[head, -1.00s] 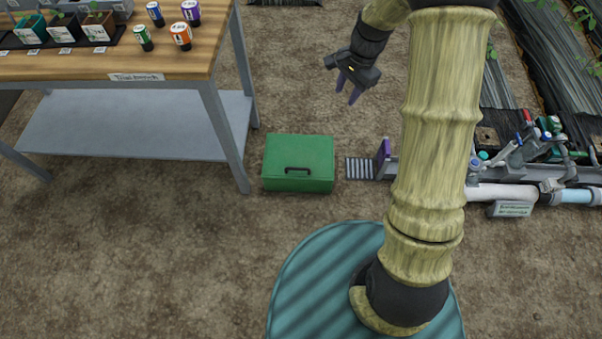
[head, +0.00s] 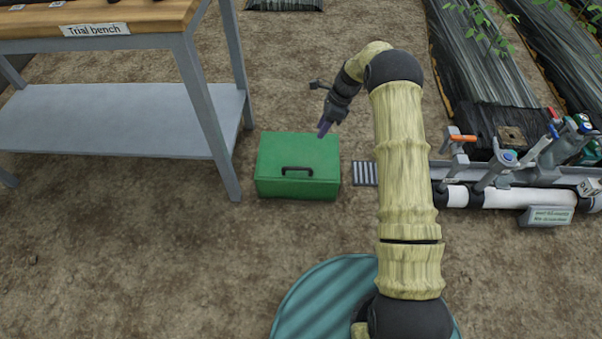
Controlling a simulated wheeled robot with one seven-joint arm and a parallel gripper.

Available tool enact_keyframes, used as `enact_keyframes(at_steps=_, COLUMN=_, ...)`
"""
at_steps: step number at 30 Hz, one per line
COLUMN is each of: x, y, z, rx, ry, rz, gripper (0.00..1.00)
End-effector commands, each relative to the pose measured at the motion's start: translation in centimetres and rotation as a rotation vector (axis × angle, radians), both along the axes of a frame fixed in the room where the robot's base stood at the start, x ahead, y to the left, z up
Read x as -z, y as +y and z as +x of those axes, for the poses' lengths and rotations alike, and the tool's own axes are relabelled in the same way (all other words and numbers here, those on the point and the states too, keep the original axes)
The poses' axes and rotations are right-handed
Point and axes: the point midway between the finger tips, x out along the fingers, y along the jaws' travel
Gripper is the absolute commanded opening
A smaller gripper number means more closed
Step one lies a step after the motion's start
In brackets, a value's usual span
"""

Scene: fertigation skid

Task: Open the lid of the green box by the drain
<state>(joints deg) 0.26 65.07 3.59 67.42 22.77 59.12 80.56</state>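The green box (head: 298,150) sits on the soil between the bench and the drain, its lid closed. A dark handle (head: 297,170) is on its front face, toward me. The drain grate (head: 364,173) lies just right of the box, partly hidden by my arm. My gripper (head: 323,130) points down above the box's right rear part, and I cannot tell its exact height.
Pipes and valves (head: 510,170) run along the right. Bare soil is free in front of the box.

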Motion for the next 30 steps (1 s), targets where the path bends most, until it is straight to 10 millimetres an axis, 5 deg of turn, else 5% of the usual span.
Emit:
enact_keyframes(at_steps=17, x=1.8, y=0.5, z=0.1, rx=0.019, ry=0.014, rz=0.005, gripper=0.36)
enact_keyframes(at_steps=30, x=8.4, y=3.2, z=-1.2, rx=0.018, ry=0.014, rz=0.005, gripper=0.36)
